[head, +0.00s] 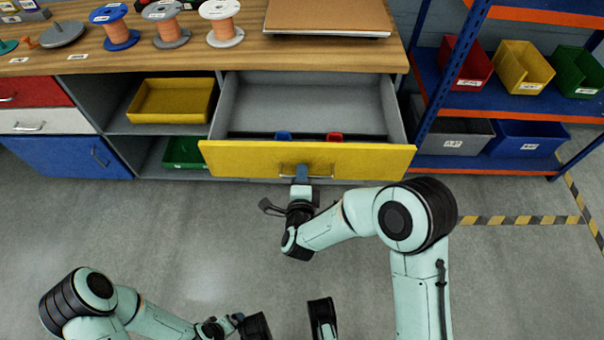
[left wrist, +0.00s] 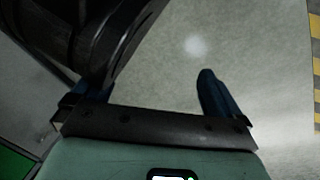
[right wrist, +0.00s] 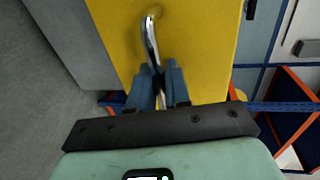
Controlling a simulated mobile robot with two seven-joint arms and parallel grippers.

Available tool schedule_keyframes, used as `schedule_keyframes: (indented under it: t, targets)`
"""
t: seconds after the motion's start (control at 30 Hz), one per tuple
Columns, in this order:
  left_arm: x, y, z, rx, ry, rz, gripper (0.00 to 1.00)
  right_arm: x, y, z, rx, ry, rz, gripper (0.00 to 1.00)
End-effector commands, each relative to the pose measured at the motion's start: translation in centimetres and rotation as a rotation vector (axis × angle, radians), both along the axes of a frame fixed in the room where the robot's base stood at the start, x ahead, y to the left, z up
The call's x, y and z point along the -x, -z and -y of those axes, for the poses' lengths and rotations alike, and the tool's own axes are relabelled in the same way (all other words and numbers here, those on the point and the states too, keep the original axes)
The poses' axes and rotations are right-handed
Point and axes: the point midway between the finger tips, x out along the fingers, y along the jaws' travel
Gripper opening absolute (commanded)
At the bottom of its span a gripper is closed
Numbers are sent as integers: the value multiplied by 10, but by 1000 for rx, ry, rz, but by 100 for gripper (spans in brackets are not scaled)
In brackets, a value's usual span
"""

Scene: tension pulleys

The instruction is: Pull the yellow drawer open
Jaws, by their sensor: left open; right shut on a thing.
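The yellow drawer (head: 240,160) stands pulled out from the workbench, with its grey interior showing. A blue item (head: 284,135) and a red item (head: 334,136) lie inside, just behind its front panel. My right gripper (head: 302,173) is shut on the drawer's metal handle. In the right wrist view, the fingers (right wrist: 158,85) close around the curved handle (right wrist: 152,45) on the yellow front (right wrist: 195,50). My left gripper (left wrist: 150,90) is open and empty over the grey floor, far from the drawer. In the head view it is low, near the bottom edge.
Spools (head: 222,22) and a board (head: 325,18) rest on the wooden worktop (head: 250,55). Red, white and blue drawers (head: 70,157) are at left. A yellow bin (head: 170,100) sits on an open shelf. A blue rack (head: 480,80) with bins stands at right. The floor in front is clear.

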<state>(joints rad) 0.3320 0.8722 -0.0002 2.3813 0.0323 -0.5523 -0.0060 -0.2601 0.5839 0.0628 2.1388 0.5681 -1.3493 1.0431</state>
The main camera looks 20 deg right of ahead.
Motion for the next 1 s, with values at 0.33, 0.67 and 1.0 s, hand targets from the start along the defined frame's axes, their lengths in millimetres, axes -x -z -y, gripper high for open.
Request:
schedule_keyframes:
  t: [0.33,0.67,1.0]
  targets:
    - [0,0,0,0,0,0,100,0,-1,0,-1,0,1,34]
    - [-8,-8,1,-2,1,27,100,21,-5,-7,1,-2,-2,34]
    - [-30,-30,4,-5,5,104,100,92,-21,-28,0,-4,-1,34]
